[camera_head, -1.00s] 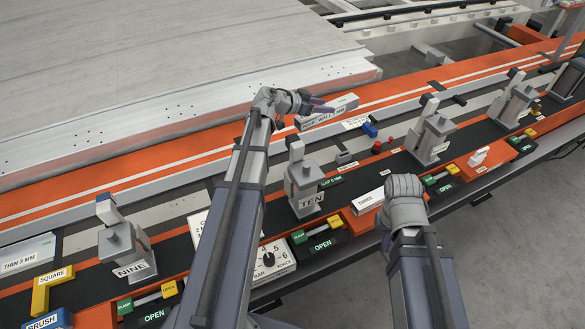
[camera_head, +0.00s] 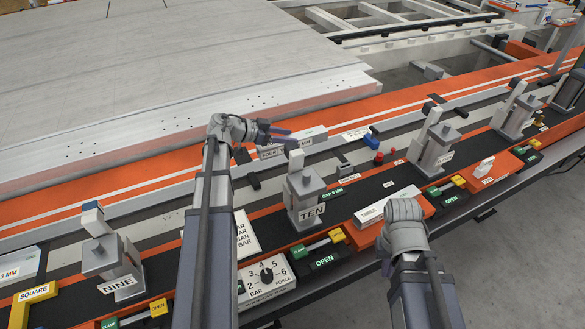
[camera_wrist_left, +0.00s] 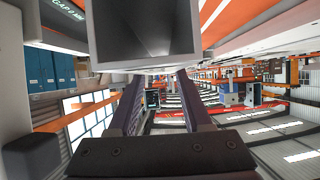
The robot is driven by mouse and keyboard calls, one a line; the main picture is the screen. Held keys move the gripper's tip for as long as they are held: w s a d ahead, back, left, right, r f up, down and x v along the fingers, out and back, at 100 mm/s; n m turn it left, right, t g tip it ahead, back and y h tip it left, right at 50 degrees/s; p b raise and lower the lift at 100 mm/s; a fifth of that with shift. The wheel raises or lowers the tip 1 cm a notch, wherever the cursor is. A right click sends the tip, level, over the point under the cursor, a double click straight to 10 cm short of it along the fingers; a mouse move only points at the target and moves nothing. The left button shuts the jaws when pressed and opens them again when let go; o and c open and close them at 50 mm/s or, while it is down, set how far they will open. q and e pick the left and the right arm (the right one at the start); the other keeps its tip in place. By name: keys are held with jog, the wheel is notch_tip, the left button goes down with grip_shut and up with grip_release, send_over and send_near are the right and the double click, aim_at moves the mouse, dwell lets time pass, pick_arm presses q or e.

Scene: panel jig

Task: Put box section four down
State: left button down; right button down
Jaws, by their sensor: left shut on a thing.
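Box section four (camera_head: 312,136) is a pale grey hollow bar with a printed label, over the far orange and grey rails behind clamp post TEN. My left gripper (camera_head: 280,138) is shut on it near its left part. In the left wrist view the section's open square end (camera_wrist_left: 145,28) fills the top, across my two dark fingers (camera_wrist_left: 158,95). I cannot tell whether its underside touches the rail. My right gripper (camera_head: 403,208) is beside a pale block labelled THREE (camera_head: 382,206) on an orange holder; its fingers are hidden behind its wrist.
Clamp posts TEN (camera_head: 303,190) and NINE (camera_head: 110,262) stand on the dark near rail. A force dial (camera_head: 266,275) sits in front. A blue block (camera_head: 371,141) and red knobs (camera_head: 379,158) are right of the section. A large pale panel (camera_head: 150,80) lies behind.

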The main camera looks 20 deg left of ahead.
pick_arm(q)
jog(key=shift+f+b, duration=4.95)
jog(key=shift+f, duration=0.05)
jog(key=shift+f, duration=0.15)
jog(key=shift+c, duration=1.7)
grip_release()
jog(key=shift+s+r, duration=0.1)
jog(key=shift+r, duration=0.25)
jog(key=p+v, duration=0.5)
jog(key=v, duration=0.5)
jog(key=shift+s+a+r, duration=0.1)
jog(key=shift+s+a, duration=0.05)
jog(key=shift+a, duration=0.05)
jog(key=shift+s+a+r, duration=0.15)
jog(key=shift+s+a, duration=0.25)
